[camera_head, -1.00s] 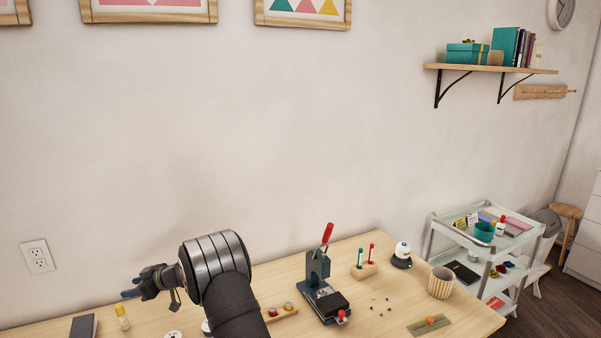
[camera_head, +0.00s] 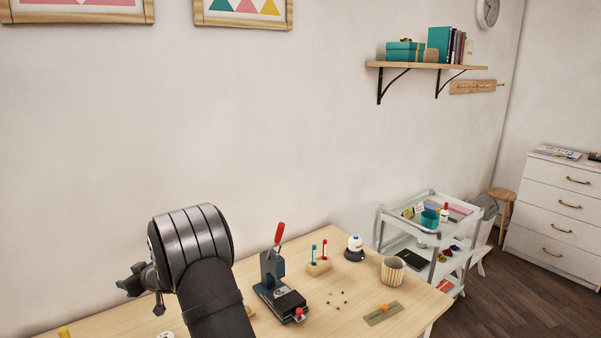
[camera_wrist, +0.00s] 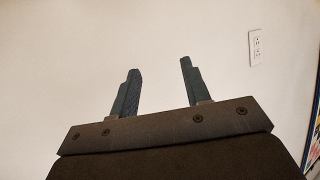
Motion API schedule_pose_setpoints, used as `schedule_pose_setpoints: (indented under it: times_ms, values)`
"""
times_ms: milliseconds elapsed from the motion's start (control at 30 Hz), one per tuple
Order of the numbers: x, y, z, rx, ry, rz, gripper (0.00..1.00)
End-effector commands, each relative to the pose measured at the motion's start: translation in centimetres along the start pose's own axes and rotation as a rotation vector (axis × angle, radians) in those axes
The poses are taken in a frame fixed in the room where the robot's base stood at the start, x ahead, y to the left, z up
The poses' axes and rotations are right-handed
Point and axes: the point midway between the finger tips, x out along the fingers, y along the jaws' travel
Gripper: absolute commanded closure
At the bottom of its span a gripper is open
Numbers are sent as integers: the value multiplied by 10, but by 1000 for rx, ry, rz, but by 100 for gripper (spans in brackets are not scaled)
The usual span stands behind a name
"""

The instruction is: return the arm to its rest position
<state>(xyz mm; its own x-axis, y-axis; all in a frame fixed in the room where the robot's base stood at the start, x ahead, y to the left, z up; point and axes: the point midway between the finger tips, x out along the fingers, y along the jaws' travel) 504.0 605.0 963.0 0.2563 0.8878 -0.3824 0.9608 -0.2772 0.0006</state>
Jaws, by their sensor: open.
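My gripper (camera_wrist: 158,85) is open and empty in the wrist view, its two dark fingers apart in front of the bare white wall. In the head view my gripper (camera_head: 130,284) is small and dark at the lower left, left of my thick arm link, and appears above the wooden table (camera_head: 345,240). Nothing shows between the fingers. My arm hides part of the table's left side.
A press with a red handle (camera_head: 278,262), a marker holder (camera_head: 318,266), a striped cup (camera_head: 392,270) and a ruler (camera_head: 383,314) stand or lie on the table. A white cart (camera_head: 385,213) is at the right. A wall outlet (camera_wrist: 256,46) shows in the wrist view.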

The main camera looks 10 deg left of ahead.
Motion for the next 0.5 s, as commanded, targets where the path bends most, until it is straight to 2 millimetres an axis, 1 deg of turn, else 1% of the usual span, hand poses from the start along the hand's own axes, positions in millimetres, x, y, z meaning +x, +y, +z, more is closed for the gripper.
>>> schedule_pose_setpoints:
  times_ms: [200, 500]
  values:
    - [-14, 14, 10, 34, 0, 81, 57]
    - [-31, 30, 27, 75, -1, 174, 57]
